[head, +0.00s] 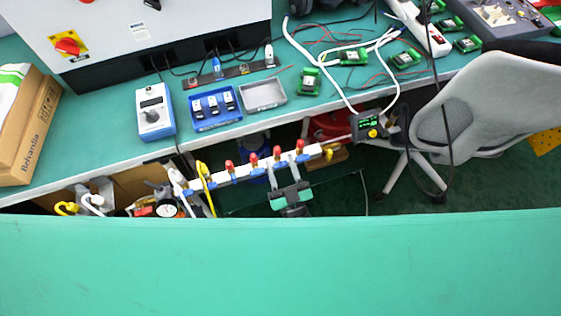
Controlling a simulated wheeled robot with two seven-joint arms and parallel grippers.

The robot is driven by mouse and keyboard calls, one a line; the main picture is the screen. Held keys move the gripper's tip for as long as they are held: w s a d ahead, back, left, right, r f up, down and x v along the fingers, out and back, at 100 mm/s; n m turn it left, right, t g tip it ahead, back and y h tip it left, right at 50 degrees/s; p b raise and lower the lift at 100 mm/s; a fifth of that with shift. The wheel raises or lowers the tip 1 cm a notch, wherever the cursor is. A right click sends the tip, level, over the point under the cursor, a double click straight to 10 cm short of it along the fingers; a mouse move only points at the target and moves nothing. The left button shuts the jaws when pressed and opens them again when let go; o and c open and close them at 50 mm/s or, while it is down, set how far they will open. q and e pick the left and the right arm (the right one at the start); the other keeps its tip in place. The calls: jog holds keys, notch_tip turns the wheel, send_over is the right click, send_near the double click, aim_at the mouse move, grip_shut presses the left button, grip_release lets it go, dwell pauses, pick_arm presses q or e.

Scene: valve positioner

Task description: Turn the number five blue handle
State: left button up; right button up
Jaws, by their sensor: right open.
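A white manifold bar (243,170) runs aslant below the far bench, with several red-topped valves along it. Small blue handles sit at the valves, among them the rightmost one (302,158) and the one to its left (280,165). No numbers are readable, so I cannot tell by label which is number five. My right gripper (286,169) is open, its pale fingers pointing up at the bar near these two rightmost handles. I cannot tell whether it touches either. My left gripper does not show.
A teal surface (280,265) fills the foreground. The far bench (110,150) holds a blue meter (155,111), a blue tray (215,121) and a grey tray (262,108). A pressure gauge (167,210) sits left of the bar. A grey chair (480,105) stands right.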

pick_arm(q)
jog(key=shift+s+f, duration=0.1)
pick_arm(e)
jog(key=shift+w+a+r, duration=0.1)
jog(key=shift+w+r, duration=0.05)
jog(key=shift+w, duration=0.15)
